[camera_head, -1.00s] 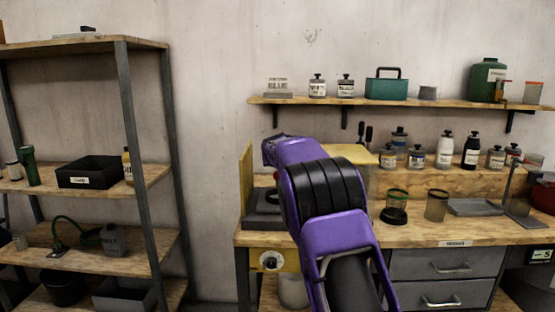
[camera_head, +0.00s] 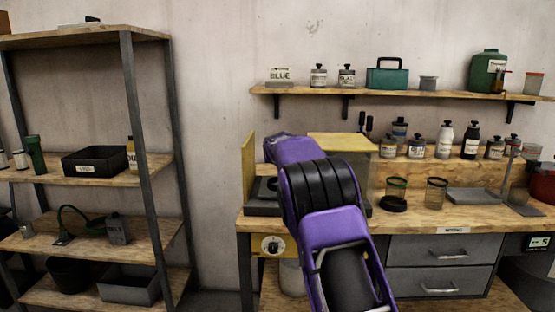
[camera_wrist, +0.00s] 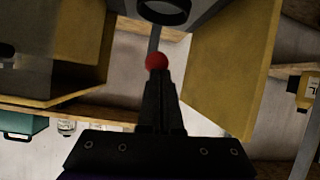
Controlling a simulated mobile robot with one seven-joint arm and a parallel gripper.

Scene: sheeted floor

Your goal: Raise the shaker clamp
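The shaker is a yellow-panelled machine on the bench, mostly hidden behind my purple and black arm in the head view. Its yellow side panel (camera_head: 248,172) and its front panel with a dial (camera_head: 270,246) show there. In the wrist view, yellow panels (camera_wrist: 232,65) stand on both sides of my gripper. A red ball knob (camera_wrist: 157,61) on a thin grey rod, seemingly the clamp's handle, is right at my fingertips. My gripper (camera_wrist: 160,84) has its black fingers close together, apparently shut. I cannot tell whether they touch the knob. In the head view my gripper is hidden.
The bench (camera_head: 410,222) carries jars, bottles, a grey tray (camera_head: 473,195) and two clear cups right of my arm. A wall shelf (camera_head: 400,93) with a teal toolbox (camera_head: 387,77) runs above. A metal rack (camera_head: 150,150) stands at left, with a floor gap before the bench.

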